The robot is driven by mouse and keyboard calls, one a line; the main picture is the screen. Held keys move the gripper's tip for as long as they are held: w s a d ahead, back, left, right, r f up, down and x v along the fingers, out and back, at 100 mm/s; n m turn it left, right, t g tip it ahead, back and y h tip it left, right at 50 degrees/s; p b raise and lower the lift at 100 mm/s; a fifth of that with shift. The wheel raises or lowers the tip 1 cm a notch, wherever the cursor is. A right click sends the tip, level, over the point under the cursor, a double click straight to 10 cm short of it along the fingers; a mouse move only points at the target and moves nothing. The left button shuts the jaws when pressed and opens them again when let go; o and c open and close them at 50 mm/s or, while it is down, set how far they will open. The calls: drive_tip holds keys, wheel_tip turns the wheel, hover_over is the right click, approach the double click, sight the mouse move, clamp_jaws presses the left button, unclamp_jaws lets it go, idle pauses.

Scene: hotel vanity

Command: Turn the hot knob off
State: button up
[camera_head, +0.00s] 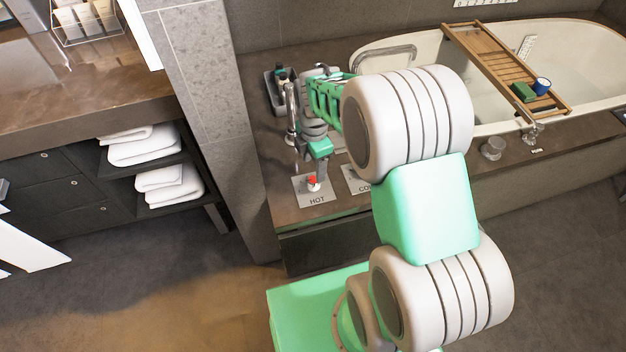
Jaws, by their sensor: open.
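The hot knob (313,184) is a small knob with a red top on a light plate marked HOT (317,199), on the brown counter. A second plate, its label partly hidden behind my arm and starting with "CO" (361,188), lies just to its right. My gripper (322,167) is above and just behind the hot knob, close to it. The jaws are open, but the fingers show very small. I cannot tell whether they touch the knob.
A curved metal faucet (290,112) stands behind the knob, with a dark caddy (280,88) beyond it. A bathtub (590,60) with a wooden tray (484,50) lies to the right. A tiled pillar (200,80) and shelves with white towels (145,150) are on the left.

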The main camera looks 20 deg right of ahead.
sight(313, 179)
wheel_tip(313, 179, down, 6)
drive_tip(key=shift+b, duration=0.3)
drive_tip(key=shift+c, duration=0.4)
clamp_jaws()
